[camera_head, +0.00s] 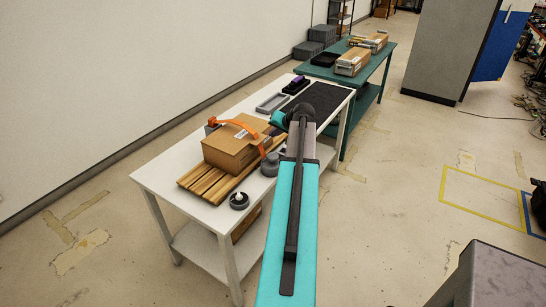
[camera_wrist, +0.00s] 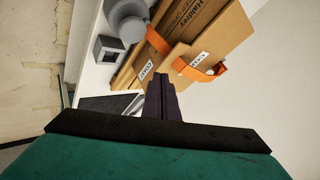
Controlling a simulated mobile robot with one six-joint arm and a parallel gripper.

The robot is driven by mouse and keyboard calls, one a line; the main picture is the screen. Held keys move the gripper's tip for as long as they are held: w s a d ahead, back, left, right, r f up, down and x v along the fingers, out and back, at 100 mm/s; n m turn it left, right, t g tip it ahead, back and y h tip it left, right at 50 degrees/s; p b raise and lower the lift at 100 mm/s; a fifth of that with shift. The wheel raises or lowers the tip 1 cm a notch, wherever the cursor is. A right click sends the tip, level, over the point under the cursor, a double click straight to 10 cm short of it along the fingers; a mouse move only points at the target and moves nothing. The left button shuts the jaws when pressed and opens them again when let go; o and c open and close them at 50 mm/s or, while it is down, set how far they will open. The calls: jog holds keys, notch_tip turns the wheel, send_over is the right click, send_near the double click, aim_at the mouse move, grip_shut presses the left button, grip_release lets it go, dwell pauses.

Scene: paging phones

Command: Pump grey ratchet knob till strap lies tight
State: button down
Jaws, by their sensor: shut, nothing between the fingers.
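A brown cardboard box (camera_head: 229,152) sits on a slatted wooden board (camera_head: 205,188) on the white table. An orange strap (camera_head: 240,126) runs over the box and bows up above its top, slack. The grey ratchet knob (camera_head: 270,166) stands at the box's right side, by the strap's lower end. In the wrist view the grey knob (camera_wrist: 128,22) is at the upper left, and the orange strap (camera_wrist: 208,70) bulges away from the box (camera_wrist: 212,32). My gripper (camera_wrist: 160,84) is shut and empty, apart from knob and strap. In the head view my arm hides it.
A small dark round item with a white top (camera_head: 239,201) stands near the table's front edge. A grey tray (camera_head: 271,102) and a black mat (camera_head: 322,95) lie farther back. A green table (camera_head: 377,69) with boxes stands behind. The floor at right is mostly clear.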

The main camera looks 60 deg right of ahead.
jog(key=b, duration=0.2)
send_over(272, 154)
jog(key=s+a, duration=0.1)
jog(key=s, duration=0.1)
notch_tip(272, 154, down, 6)
jog(key=shift+w+f, duration=0.1)
jog(key=shift+f+b, duration=0.85)
jog(key=shift+f+b, duration=1.2)
jog(key=shift+f, duration=0.35)
dwell(3.3)
jog(key=shift+r, duration=0.15)
jog(key=shift+r+p, duration=0.7)
jog(key=shift+r, duration=0.7)
